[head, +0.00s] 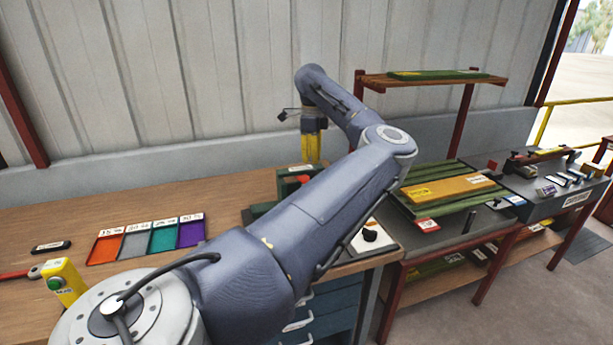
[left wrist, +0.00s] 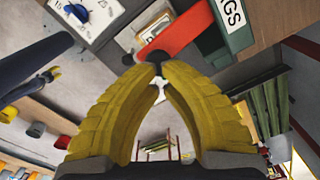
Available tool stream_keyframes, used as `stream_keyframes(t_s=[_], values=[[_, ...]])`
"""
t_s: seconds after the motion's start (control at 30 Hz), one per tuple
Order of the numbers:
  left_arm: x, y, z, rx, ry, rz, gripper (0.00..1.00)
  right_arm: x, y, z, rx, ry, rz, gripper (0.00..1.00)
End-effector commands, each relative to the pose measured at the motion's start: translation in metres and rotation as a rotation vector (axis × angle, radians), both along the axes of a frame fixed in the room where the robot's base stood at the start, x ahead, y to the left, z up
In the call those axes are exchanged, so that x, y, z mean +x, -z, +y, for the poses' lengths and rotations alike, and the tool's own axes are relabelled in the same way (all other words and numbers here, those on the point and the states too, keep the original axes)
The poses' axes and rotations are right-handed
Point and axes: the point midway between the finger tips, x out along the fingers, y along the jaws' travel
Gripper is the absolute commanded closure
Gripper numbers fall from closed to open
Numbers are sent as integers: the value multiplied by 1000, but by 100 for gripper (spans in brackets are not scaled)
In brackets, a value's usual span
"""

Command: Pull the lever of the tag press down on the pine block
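The tag press (head: 262,212) is a green tool on the wooden bench, largely hidden behind my left arm. A pale wooden piece with a white face, probably the pine block (left wrist: 150,17), lies beside the lever there. My left gripper (head: 311,160) points down above the press. My right gripper is out of view.
Coloured trays (head: 148,240) sit on the bench to the left, near a yellow box with a green button (head: 64,282). A dial panel (head: 372,236) is at the bench's right end. A green rack with a yellow board (head: 448,189) stands farther right.

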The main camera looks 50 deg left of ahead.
Motion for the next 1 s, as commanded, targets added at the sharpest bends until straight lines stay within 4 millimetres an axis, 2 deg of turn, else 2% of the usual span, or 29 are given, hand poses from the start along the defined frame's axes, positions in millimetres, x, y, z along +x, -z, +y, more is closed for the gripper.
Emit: stream_keyframes(t_s=[0.47, 1.0], values=[[0, 1, 0, 0, 0, 0, 100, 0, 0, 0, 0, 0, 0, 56], [0, 22, 0, 0, 0, 0, 100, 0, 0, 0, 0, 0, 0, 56]])
